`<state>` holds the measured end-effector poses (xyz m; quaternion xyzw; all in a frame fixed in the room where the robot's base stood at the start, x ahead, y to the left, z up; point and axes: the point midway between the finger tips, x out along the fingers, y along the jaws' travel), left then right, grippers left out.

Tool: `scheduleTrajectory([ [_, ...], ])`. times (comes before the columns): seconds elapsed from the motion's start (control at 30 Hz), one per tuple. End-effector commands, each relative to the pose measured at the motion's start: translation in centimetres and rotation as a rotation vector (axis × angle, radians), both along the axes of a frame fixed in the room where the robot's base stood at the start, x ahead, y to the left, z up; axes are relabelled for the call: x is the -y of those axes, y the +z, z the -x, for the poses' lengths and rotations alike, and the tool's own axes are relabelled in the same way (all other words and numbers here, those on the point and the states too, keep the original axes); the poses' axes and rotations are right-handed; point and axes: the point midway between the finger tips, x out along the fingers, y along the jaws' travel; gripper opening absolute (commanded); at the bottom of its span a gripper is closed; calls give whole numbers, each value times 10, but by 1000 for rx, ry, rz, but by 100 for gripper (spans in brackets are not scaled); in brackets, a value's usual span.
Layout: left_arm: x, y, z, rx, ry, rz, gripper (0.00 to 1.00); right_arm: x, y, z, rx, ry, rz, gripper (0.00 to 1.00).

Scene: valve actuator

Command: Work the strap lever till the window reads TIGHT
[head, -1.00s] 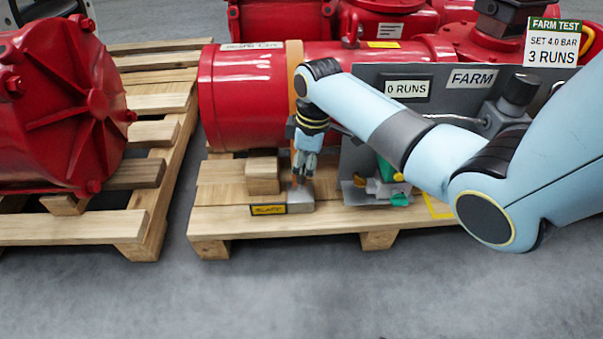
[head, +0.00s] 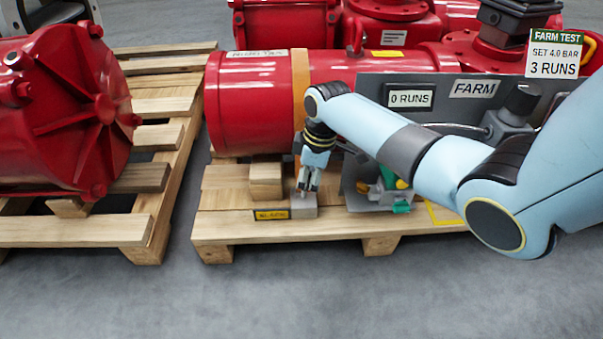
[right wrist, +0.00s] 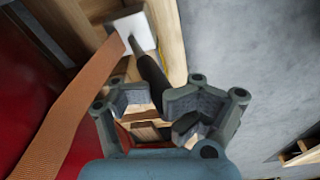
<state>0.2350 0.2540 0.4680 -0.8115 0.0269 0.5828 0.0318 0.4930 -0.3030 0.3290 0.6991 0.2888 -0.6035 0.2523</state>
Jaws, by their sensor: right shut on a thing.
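An orange strap (head: 301,75) runs over the red cylinder (head: 250,100) and down to a small grey tensioner block (head: 303,207) on the pallet's front edge. Beside the block is a dark window (head: 271,214) with yellow lettering, blurred but looking like SLACK. My right gripper (head: 307,184) is just above the block. In the right wrist view, the strap (right wrist: 80,110) meets the pale block (right wrist: 130,32), and the dark lever (right wrist: 152,75) reaches from it into my right gripper (right wrist: 160,98), which is shut on it. The lever is mostly hidden in the head view. My left gripper is out of view.
A wooden block (head: 266,180) stands left of the tensioner. A grey panel (head: 372,88) reading 0 RUNS and FARM stands behind my right forearm, with a green-and-yellow fitting (head: 390,183) below. Another pallet (head: 100,230) holds a red housing (head: 65,110). The front floor is clear.

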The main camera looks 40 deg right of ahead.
Motion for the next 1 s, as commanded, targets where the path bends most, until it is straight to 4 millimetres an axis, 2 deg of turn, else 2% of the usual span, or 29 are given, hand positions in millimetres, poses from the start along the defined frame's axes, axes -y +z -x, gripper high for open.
scheduleTrajectory([
  [0.03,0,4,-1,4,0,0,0,22,-10,21,-46,1,45,0],
  [0.17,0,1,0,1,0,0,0,21,-12,20,-45,1,43,0],
  [0.37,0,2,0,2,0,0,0,19,-5,17,-39,1,38,0],
  [0.47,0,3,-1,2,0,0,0,21,8,17,-36,0,38,0],
  [0.8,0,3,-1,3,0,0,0,29,77,24,-40,-1,40,0],
  [1.0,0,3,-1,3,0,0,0,31,101,26,-44,-3,39,0],
])
